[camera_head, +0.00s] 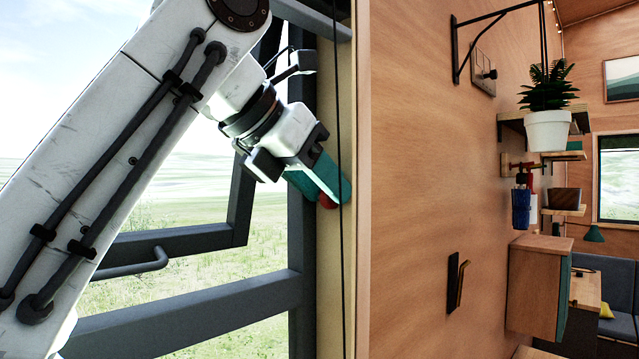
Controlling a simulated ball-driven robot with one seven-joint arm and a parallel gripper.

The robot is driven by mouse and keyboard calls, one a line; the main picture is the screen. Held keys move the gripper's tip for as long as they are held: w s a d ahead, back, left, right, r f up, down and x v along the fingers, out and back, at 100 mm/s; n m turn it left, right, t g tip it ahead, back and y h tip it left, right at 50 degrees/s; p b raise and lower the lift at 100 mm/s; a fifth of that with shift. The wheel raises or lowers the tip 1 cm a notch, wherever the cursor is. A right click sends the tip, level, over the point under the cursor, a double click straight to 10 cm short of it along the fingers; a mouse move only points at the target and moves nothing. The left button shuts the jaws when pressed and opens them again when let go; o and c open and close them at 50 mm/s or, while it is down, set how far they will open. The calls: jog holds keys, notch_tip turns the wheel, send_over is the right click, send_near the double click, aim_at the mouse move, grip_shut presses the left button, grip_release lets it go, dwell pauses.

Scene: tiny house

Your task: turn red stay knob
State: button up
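The red stay knob (327,201) shows as a small red round piece at the window frame's right side, mostly hidden by my gripper. My gripper (326,185) has teal fingers and points down and right, with its fingertips at the knob. One finger lies in front of the knob, so I cannot tell whether the fingers are closed on it or only beside it. The window (180,242) has a dark grey frame, and its sash stands open outward behind my arm.
A wooden wall (415,170) runs just right of the window. A thin black cord (340,260) hangs beside my gripper.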

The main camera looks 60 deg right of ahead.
jog(key=shift+o, duration=0.3)
jog(key=shift+a, duration=0.1)
jog(key=w+a+b, duration=0.3)
jog(key=a, duration=0.9)
jog(key=shift+w+a+r, duration=0.15)
jog(key=shift+w+r, duration=0.15)
jog(key=shift+r, duration=0.05)
